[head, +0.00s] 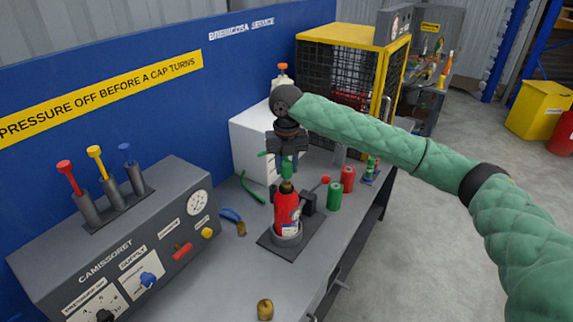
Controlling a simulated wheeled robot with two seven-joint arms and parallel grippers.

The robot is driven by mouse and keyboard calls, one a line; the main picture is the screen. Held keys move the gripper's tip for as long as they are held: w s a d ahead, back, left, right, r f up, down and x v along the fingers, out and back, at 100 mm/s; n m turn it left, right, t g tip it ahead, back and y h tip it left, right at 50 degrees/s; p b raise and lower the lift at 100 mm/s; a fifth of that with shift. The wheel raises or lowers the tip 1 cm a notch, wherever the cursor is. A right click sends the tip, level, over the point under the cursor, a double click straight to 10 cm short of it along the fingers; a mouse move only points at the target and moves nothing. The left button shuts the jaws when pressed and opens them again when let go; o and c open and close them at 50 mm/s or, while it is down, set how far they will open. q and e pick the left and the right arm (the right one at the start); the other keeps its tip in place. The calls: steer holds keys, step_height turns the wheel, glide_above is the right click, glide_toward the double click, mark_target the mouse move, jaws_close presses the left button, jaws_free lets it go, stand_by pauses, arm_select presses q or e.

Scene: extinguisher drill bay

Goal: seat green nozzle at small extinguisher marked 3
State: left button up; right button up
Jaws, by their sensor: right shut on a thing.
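A small red extinguisher (285,208) stands upright in a round holder on a dark base plate (268,238) on the bench. I cannot read a number on its label. My right gripper (288,157) points down right above it and is shut on the green nozzle (287,170). The nozzle is upright, in line with the extinguisher's brass neck (286,187). I cannot tell whether nozzle and neck touch or a small gap is left. My left gripper is out of view.
A grey control console (120,245) stands at the left. Green (334,196) and red (348,179) cylinders stand right of the base plate. A white box (250,145) and a yellow-framed cage (350,50) stand behind. A brass piece (265,309) lies near the front.

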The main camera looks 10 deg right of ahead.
steer(key=shift+f, duration=0.35)
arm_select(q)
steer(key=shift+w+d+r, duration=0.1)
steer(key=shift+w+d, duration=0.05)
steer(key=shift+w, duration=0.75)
arm_select(e)
steer(key=shift+f, duration=0.8)
steer(key=shift+f, duration=0.1)
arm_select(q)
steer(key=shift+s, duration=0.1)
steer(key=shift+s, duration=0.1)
arm_select(e)
steer(key=o, duration=1.1)
